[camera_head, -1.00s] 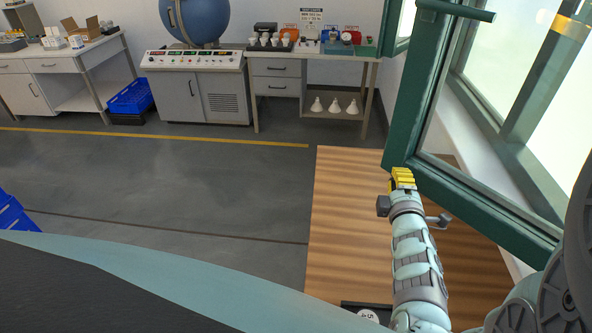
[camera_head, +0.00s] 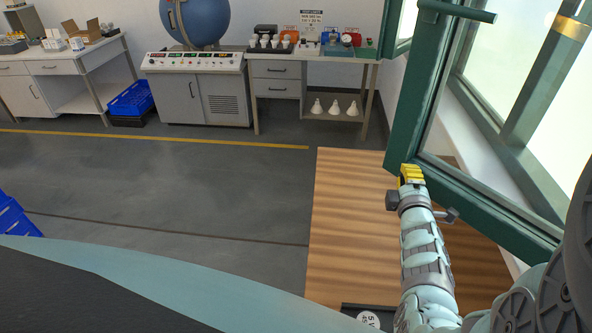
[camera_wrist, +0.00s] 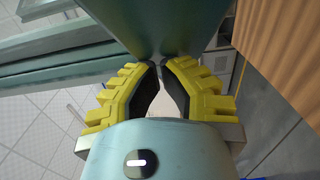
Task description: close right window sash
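The right window sash (camera_head: 490,207) is a dark green frame with a pane, standing open into the room at the right of the head view. A green handle (camera_head: 456,11) shows near the top of the picture. My gripper (camera_head: 411,170) has yellow fingers and is at the sash's lower free corner. In the wrist view, the fingertips of my gripper (camera_wrist: 161,64) nearly meet, with nothing seen between them. The green sash (camera_wrist: 150,28) is right in front of the tips; I cannot tell whether they touch it.
A wooden tabletop (camera_head: 345,230) lies below the sash and my arm. The bright window opening and its fixed frame (camera_head: 510,130) are at the right. Benches and a cabinet (camera_head: 205,98) with a blue sphere stand at the far wall.

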